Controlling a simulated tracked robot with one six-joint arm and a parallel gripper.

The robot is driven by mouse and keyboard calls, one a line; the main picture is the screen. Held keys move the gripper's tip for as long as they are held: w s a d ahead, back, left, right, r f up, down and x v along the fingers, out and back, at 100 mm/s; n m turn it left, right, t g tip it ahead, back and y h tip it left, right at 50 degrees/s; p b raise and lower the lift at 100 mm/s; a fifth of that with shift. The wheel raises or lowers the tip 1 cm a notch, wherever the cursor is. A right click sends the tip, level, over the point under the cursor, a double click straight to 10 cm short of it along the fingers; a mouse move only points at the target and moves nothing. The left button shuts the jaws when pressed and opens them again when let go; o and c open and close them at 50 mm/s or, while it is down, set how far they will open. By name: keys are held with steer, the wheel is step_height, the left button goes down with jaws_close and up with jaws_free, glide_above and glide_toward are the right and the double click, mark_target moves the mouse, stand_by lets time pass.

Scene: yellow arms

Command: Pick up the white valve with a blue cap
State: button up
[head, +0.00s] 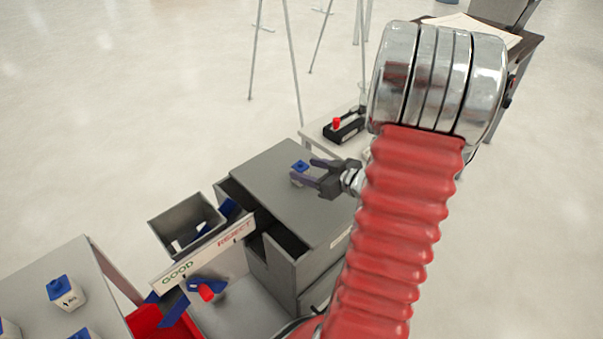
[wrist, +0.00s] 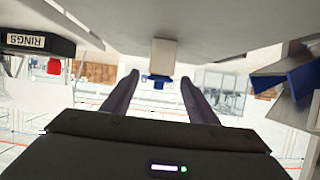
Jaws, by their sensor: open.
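A white valve with a blue cap (head: 300,172) stands on top of the grey drawer cabinet (head: 277,158). My gripper (head: 310,172) is open and empty, low over the cabinet top, with its dark fingers pointing left at the valve. In the wrist view, which looks upside down, the white valve body (wrist: 165,54) shows centred between the tips of my open gripper (wrist: 156,82), its blue cap pointing down in the picture. I cannot tell whether the fingertips reach past its near side.
More white valves with blue caps (head: 65,292) stand on a table at lower left. A sign (head: 205,253) reads GOOD and REJECT, beside a grey bin (head: 187,222) and a red bin (head: 148,322). A black box (head: 344,129) with a red part stands behind the cabinet.

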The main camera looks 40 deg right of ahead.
mark_target(305, 169)
steer(key=shift+x, duration=0.9)
steer(key=c, duration=1.2)
steer(key=shift+r, duration=0.1)
steer(key=shift+r, duration=4.95)
